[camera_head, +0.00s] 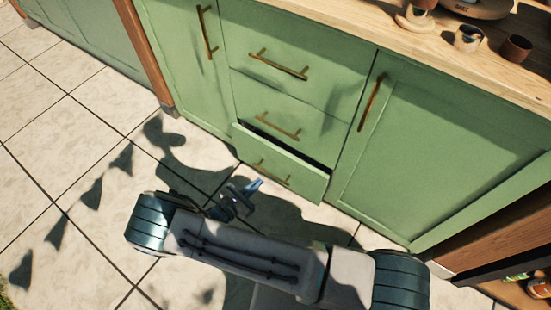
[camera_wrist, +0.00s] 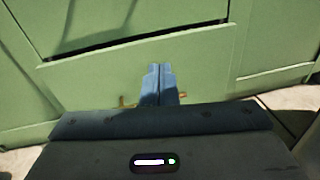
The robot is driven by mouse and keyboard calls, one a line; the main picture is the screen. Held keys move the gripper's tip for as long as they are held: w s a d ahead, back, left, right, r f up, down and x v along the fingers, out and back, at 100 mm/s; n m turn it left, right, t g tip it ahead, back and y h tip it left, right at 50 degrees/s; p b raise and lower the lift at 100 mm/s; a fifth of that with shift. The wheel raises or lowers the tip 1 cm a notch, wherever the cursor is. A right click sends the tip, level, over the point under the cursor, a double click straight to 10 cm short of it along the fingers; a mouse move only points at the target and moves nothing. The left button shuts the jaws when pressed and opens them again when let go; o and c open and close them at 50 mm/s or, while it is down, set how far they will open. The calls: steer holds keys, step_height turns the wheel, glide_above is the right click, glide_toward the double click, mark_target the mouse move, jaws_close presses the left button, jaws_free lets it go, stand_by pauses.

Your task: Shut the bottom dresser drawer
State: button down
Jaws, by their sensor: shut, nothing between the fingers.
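The bottom drawer (camera_head: 293,172) of the green dresser (camera_head: 345,65) stands partly open, with a dark gap along its top edge. It has a brass bar handle (camera_head: 271,173). My gripper (camera_head: 256,184) is low, just in front of the drawer's left part, with its blue fingers shut and empty. In the wrist view the shut fingers (camera_wrist: 158,70) point at the drawer front (camera_wrist: 110,84) and cover the middle of its handle, whose ends show at both sides. I cannot tell whether the fingers touch the drawer.
The middle drawer (camera_head: 283,112) and top drawer (camera_head: 300,58) are shut. A cabinet door (camera_head: 440,130) lies to the right. Cups (camera_head: 468,38) stand on the wooden top (camera_head: 420,35). The tiled floor (camera_head: 90,150) at the left is clear.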

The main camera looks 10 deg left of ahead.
step_height(320, 180, down, 3)
steer(key=a+n+t+y, duration=0.1)
steer(key=n+t, duration=0.1)
steer(key=b, duration=0.4)
glide_toward(279, 155)
steer(key=shift+y, duration=0.4)
steer(key=x, duration=0.5)
steer(key=shift+w+d+r, duration=0.15)
steer(key=shift+d+r, duration=0.1)
steer(key=shift+d, duration=0.15)
steer(key=shift+w+d+r+n, duration=0.2)
steer(key=shift+w+n, duration=0.1)
steer(key=shift+w, duration=0.25)
